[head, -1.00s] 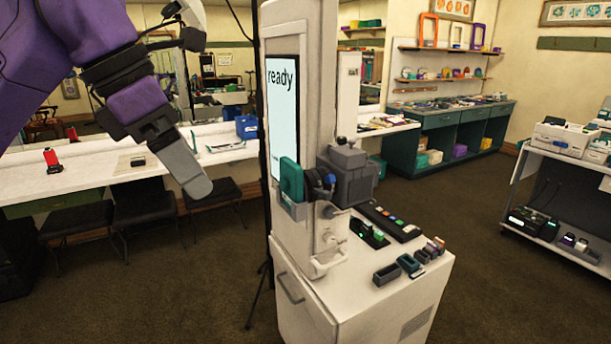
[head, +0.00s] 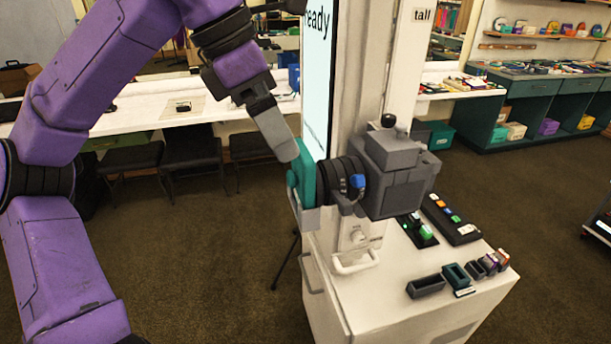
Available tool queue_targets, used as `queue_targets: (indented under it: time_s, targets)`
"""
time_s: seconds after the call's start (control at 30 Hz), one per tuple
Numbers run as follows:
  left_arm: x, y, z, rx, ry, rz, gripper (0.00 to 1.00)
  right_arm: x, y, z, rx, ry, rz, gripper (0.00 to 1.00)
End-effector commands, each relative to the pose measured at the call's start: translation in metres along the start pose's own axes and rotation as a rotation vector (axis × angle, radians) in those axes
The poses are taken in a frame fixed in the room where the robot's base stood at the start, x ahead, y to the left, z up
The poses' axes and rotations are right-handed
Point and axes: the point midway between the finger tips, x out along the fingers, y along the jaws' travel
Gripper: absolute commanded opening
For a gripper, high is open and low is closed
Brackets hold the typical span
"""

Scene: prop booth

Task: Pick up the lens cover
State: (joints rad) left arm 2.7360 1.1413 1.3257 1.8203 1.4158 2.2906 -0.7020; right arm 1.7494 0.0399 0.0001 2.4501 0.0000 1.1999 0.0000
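What looks like the lens cover (head: 306,172) is a teal square piece at the front end of the black lens (head: 340,173) of a grey camera (head: 398,172). A pale grey bracket (head: 309,219) sits under and beside it. My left gripper (head: 286,150) comes in from the upper left, with its grey finger end right at the cover's upper left edge. Only one finger shows clearly, so its opening and any contact with the cover cannot be told. My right gripper is not in view.
The camera is beside a tall white post with a lit screen (head: 317,75), above a white cabinet (head: 380,270). A button panel (head: 451,220) and several small blocks are on the cabinet top. Chairs (head: 192,160) stand under the counter behind. Carpet is clear at left.

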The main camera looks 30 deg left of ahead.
Motion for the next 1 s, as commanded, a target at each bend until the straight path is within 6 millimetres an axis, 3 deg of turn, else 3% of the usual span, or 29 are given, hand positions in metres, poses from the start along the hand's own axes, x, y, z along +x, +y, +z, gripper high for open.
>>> queue_targets:
  time_s: [0.3,0.57,0.73,1.0]
  targets:
    - [0.055,0.008,0.012,-0.003,0.011,-0.009,1.00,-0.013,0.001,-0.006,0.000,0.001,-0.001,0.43]
    - [0.060,0.009,0.010,-0.007,0.007,-0.005,1.00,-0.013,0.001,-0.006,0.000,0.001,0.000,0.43]
    - [0.059,0.009,0.010,-0.008,0.007,-0.005,0.48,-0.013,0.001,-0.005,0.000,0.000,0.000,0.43]
    - [0.058,0.009,0.011,-0.007,0.007,-0.003,0.47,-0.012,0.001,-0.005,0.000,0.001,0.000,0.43]
